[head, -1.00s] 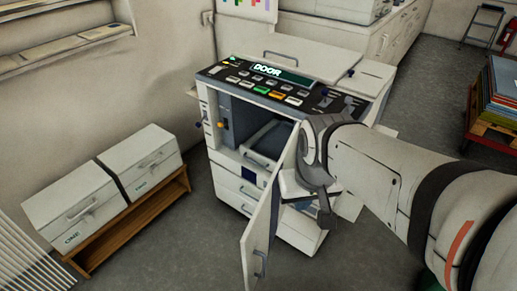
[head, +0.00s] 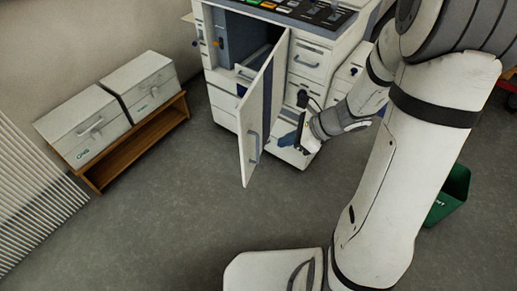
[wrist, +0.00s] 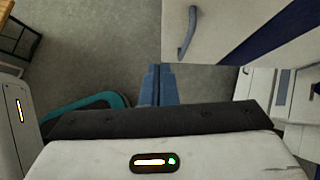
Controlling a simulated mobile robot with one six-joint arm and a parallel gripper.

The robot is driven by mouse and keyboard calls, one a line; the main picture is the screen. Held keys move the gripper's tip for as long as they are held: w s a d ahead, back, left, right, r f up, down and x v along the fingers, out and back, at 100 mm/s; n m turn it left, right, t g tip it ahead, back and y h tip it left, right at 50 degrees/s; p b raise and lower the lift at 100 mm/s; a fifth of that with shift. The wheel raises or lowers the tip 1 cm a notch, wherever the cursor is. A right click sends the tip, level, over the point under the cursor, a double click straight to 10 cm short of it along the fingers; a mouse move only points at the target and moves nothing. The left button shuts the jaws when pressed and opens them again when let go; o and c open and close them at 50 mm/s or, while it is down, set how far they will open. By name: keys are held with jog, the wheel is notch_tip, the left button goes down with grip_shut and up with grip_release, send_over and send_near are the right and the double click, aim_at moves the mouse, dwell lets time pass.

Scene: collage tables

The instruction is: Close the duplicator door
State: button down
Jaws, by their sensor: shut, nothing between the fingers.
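The duplicator (head: 300,60) stands at the top middle of the head view. Its white door (head: 262,112) is swung wide open toward me, with the dark inside of the bay showing behind it. A grey-blue handle (head: 254,148) is on the door's outer face. In the wrist view the door (wrist: 235,25) fills the top right, with its handle (wrist: 187,35) just above my fingertips. My gripper (head: 284,141) is shut and empty, low on the right of the door. Its blue fingers (wrist: 158,72) are together; I cannot tell whether they touch the door.
Two white boxes (head: 140,82) sit on a wooden shelf bench (head: 150,140) at the left. A green bin (head: 449,196) stands on the floor at the right. The grey floor (head: 170,215) in front of the duplicator is clear.

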jog(key=f+m, duration=0.1)
jog(key=b, duration=0.2)
send_near(243, 151)
jog(key=x, duration=0.5)
jog(key=shift+s+d+f, duration=0.15)
jog(key=shift+d+f, duration=0.1)
jog(key=shift+f, duration=0.25)
jog(key=shift+w+a, duration=0.3)
jog(key=shift+a, duration=0.15)
jog(key=shift+m, duration=0.3)
